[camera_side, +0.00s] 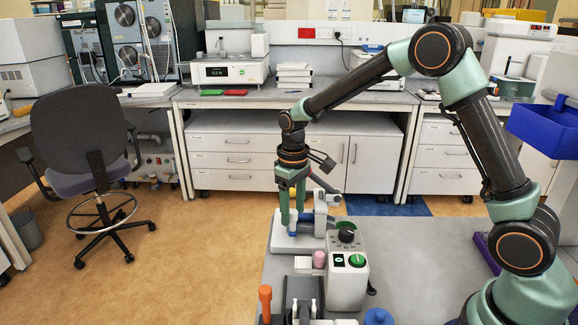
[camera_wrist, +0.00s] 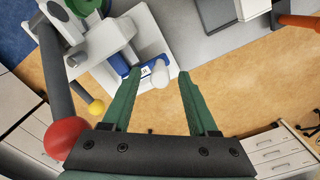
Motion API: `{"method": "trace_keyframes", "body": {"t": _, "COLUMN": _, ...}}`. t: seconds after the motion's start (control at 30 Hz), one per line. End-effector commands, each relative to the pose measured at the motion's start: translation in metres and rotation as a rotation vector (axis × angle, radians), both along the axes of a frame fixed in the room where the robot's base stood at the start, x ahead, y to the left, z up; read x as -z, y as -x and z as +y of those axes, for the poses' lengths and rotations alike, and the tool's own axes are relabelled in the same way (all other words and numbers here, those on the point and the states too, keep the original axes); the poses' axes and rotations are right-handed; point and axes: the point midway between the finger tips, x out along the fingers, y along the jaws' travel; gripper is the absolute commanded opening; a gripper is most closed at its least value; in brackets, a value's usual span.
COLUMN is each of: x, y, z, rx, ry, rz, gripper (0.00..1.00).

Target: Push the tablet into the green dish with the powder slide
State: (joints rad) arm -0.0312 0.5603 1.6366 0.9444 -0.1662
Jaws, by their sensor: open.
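My gripper shows in the side view (camera_side: 292,218) and in the wrist view (camera_wrist: 159,72). Its two green fingers are apart and point down over the white base (camera_side: 283,243) of a small press-like device. A blue part (camera_wrist: 122,66) with a small white label, probably the powder slide, lies by the left fingertip in the wrist view. A white rounded end (camera_wrist: 160,74) sits beside it, between the fingertips in the picture. I cannot tell whether the fingers touch either. A round green piece (camera_wrist: 84,5), possibly the green dish, is cut off at the top. I cannot make out the tablet.
A lever with a red ball (camera_wrist: 62,138) and a yellow ball (camera_wrist: 96,107) stand left of the fingers. A white instrument (camera_side: 348,285) with a black knob and an orange-handled tool (camera_side: 265,300) are nearer the side camera.

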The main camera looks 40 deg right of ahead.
Motion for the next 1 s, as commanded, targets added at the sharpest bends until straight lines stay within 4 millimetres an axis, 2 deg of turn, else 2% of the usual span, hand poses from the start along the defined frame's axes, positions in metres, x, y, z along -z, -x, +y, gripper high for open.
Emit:
{"method": "trace_keyframes", "body": {"t": 0.23, "x": 0.0007, "y": 0.0001, "z": 0.0000, "rx": 0.000, "ry": 0.000, "rz": 0.000, "gripper": 0.59}}
{"method": "trace_keyframes", "body": {"t": 0.3, "x": 0.0006, "y": 0.0001, "z": 0.0000, "rx": 0.000, "ry": 0.000, "rz": 0.000, "gripper": 0.33}}
{"method": "trace_keyframes", "body": {"t": 0.4, "x": 0.0005, "y": 0.0001, "z": 0.0000, "rx": 0.000, "ry": 0.000, "rz": 0.000, "gripper": 0.00}}
{"method": "trace_keyframes", "body": {"t": 1.0, "x": -0.0001, "y": 0.0000, "z": 0.0000, "rx": 0.000, "ry": 0.000, "rz": 0.000, "gripper": 0.00}}
